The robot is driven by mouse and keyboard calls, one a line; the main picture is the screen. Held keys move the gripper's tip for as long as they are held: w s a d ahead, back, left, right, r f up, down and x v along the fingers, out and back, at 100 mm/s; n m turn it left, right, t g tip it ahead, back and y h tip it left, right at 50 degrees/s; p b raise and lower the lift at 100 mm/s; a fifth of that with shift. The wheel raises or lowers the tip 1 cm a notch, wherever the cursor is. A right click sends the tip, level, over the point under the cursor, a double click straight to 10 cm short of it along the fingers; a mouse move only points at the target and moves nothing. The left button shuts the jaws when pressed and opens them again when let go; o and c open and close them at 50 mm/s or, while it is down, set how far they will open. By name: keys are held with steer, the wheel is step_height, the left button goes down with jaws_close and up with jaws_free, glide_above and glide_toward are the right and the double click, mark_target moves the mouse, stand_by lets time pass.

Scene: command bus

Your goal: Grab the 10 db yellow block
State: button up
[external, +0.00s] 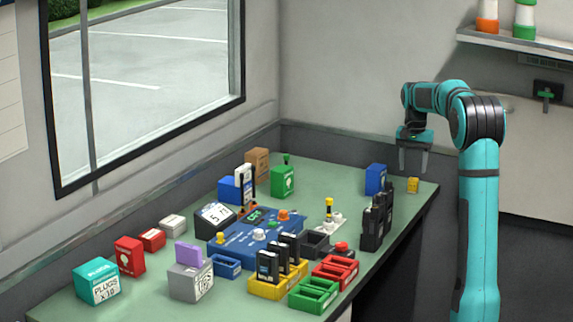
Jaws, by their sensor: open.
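A small yellow block (413,185) sits on the green table near its far right edge. Its label is too small to read. My gripper (413,172) points down with its two fingers apart and empty. The fingertips appear at about the height of the block's top or a little above it, close to it in the picture. I cannot tell the exact gap in depth. My teal arm rises on the right side.
A blue box (376,179) stands left of the yellow block, and black radios (377,220) stand in front. A yellow tray (279,287), red tray (335,271) and green tray (314,294) sit nearer. The back table (330,178) has a clear patch.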

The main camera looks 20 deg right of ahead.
mark_target(413, 179)
steer(key=shift+s+f, duration=0.2)
steer(key=shift+f, duration=1.4)
steer(key=shift+s+f, duration=0.15)
steer(key=shift+f, duration=1.4)
steer(key=c, duration=1.1)
